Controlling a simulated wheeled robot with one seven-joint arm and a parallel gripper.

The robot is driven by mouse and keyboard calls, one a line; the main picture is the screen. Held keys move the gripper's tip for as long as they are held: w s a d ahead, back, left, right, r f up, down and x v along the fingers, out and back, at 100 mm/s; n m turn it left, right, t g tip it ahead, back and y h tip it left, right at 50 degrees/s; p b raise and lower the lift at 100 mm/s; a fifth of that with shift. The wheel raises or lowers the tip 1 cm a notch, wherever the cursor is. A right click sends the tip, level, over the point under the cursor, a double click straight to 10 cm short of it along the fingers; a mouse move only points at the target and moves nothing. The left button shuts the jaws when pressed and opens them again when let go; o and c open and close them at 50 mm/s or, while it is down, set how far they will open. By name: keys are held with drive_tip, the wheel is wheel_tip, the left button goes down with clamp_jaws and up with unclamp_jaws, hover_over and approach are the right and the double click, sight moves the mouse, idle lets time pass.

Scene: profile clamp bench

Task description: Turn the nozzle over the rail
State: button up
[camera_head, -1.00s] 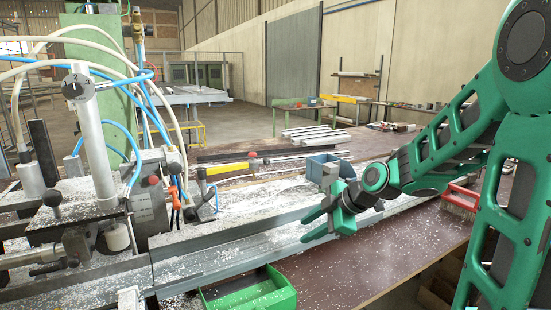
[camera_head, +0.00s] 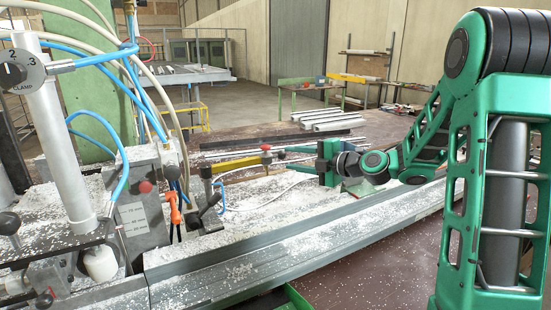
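A yellow bar (camera_head: 236,164) stands out sideways from a small dark post (camera_head: 206,187) behind the rail, with a red knob (camera_head: 266,147) near its right end. It looks like the nozzle, though I cannot make out its outlet. The grey metal rail (camera_head: 300,246) runs from the lower left to the right, strewn with pale chips. My gripper (camera_head: 279,156) is open and empty, its two green fingers pointing left at the bar's right end. I cannot tell whether they touch it or reach around it.
A clamp station with a numbered dial (camera_head: 14,72), hoses and an orange handle (camera_head: 175,206) stands at the left. A green bin (camera_head: 296,299) shows at the bottom edge. Pale bars (camera_head: 328,121) lie farther back. My arm covers much of the right side.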

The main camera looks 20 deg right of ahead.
sight(280, 157)
drive_tip(key=x, duration=0.7)
drive_tip(key=shift+w+a, duration=0.1)
drive_tip(key=shift+f, duration=0.1)
clamp_jaws()
